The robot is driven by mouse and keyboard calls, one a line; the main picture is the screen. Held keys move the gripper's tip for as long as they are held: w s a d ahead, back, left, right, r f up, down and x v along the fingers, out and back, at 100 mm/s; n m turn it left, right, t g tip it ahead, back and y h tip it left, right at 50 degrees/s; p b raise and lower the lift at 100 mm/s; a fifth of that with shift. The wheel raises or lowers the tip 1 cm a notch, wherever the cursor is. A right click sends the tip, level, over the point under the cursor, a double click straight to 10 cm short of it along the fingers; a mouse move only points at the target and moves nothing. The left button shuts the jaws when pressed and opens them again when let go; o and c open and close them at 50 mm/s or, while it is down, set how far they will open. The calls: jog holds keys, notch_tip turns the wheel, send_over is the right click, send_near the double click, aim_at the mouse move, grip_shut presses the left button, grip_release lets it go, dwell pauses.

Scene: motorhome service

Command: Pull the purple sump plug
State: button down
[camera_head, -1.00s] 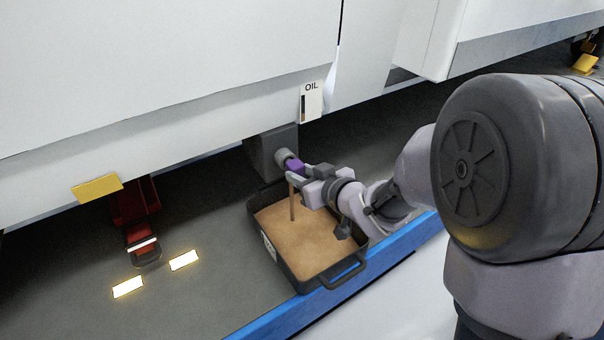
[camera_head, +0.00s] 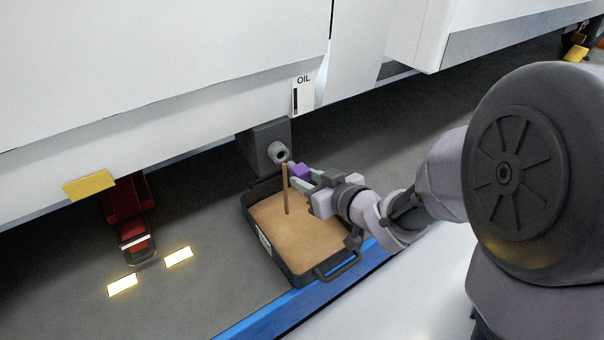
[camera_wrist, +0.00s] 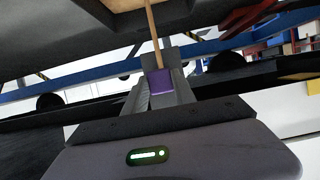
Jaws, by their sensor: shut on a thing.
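The purple sump plug (camera_head: 300,171) is between the fingers of my gripper (camera_head: 300,178), which is shut on it. In the wrist view the purple plug (camera_wrist: 160,82) shows between the fingertips (camera_wrist: 160,75). The plug is out of the grey drain spout (camera_head: 278,153), whose round dark opening is bare, and sits a little to its right. A thin brown stream of oil (camera_head: 285,188) runs from the spout down into the drain pan (camera_head: 262,248). The stream also shows close to the plug in the wrist view (camera_wrist: 153,25).
The black-rimmed pan holds brown oil and has a front handle (camera_head: 338,268). The white motorhome side with an OIL gauge label (camera_head: 303,95) hangs above. A red jack-like object (camera_head: 133,222), a yellow block (camera_head: 89,186) and glowing floor panels (camera_head: 178,256) are at left. A blue edge (camera_head: 270,311) runs along the front.

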dwell(0.4)
jog(key=w+d+f+m+t+h+b, duration=0.1)
jog(key=w+d+m+h+b, duration=0.1)
jog(key=d, duration=0.4)
jog(key=w+d+f+m+t+h+b, duration=0.1)
jog(key=w+d+f+m+h+b, duration=0.1)
jog(key=w+d+m+h, duration=0.1)
jog(key=d+m+h, duration=0.1)
jog(key=d+h, duration=0.1)
jog(key=d, duration=0.1)
jog(key=shift+w+d+m+b, duration=0.15)
jog(key=shift+w+m+b, duration=0.15)
jog(key=shift+m, duration=0.1)
